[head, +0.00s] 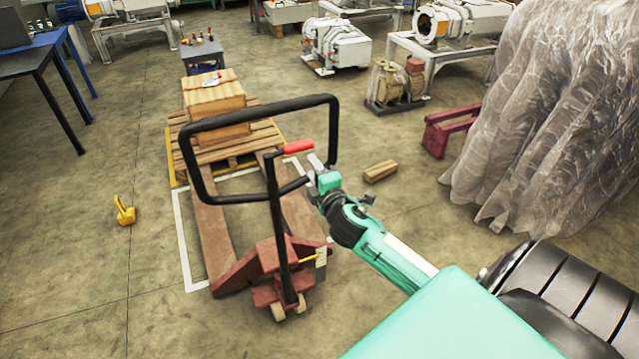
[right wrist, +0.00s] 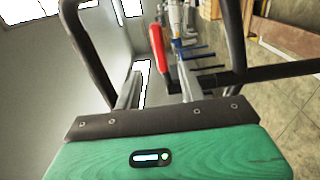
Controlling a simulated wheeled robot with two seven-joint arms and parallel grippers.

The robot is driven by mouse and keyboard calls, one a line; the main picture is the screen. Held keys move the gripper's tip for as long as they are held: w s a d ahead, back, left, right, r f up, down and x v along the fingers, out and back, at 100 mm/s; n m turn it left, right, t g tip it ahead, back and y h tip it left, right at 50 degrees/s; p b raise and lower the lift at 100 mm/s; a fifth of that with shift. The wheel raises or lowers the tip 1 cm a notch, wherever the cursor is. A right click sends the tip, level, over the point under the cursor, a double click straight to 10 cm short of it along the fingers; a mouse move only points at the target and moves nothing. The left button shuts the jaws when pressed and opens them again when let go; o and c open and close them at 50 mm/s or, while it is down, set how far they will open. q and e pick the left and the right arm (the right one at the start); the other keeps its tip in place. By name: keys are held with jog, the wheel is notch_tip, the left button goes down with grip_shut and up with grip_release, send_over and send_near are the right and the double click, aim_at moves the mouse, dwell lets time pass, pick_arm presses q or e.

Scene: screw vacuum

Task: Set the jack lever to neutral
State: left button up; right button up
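The pallet jack (head: 268,270) is dark red with a black loop handle (head: 333,130). Its jack lever (head: 298,146) has a red grip and sits at the top of the jack's shaft, inside the loop. My right gripper (head: 312,172) is just right of and below the lever, close to the handle's right side. In the right wrist view, the two grey fingers stand apart, and the red lever (right wrist: 157,48) shows ahead, between their lines. I cannot tell whether a finger touches it. My left gripper is not in view.
The jack's forks run toward a wooden pallet (head: 215,158) bearing a wooden crate (head: 213,98). A wooden block (head: 380,171) lies on the floor at right. A yellow object (head: 124,211) stands at left. Plastic-draped goods (head: 545,120) fill the right side.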

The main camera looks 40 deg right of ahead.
jog(key=v, duration=0.3)
jog(key=shift+s+b, duration=0.25)
jog(key=shift+b, duration=0.1)
notch_tip(320, 180, down, 22)
jog(key=s+d+m+g, duration=0.1)
jog(key=m+g, duration=0.2)
jog(key=g, duration=0.1)
jog(key=s+a+f+m+g+y, duration=0.1)
jog(key=s+f+m+g, duration=0.15)
jog(key=s+f, duration=0.6)
jog(key=s+a+f+m+g+y, duration=0.1)
jog(key=s+f+g, duration=0.2)
jog(key=f, duration=1.1)
jog(key=s+a+f+m+g, duration=0.2)
jog(key=s+a+f, duration=0.2)
jog(key=s+f, duration=0.3)
jog(key=s+a+f+m+g+y, duration=0.1)
jog(key=s+f, duration=0.6)
jog(key=s, duration=0.9)
jog(key=s+a+f+m+g+y, duration=0.1)
jog(key=s+a+f+m+g, duration=0.2)
jog(key=s, duration=0.9)
jog(key=a+f+g, duration=0.1)
jog(key=a+f, duration=0.2)
jog(key=f, duration=0.2)
jog(key=shift+a, duration=0.35)
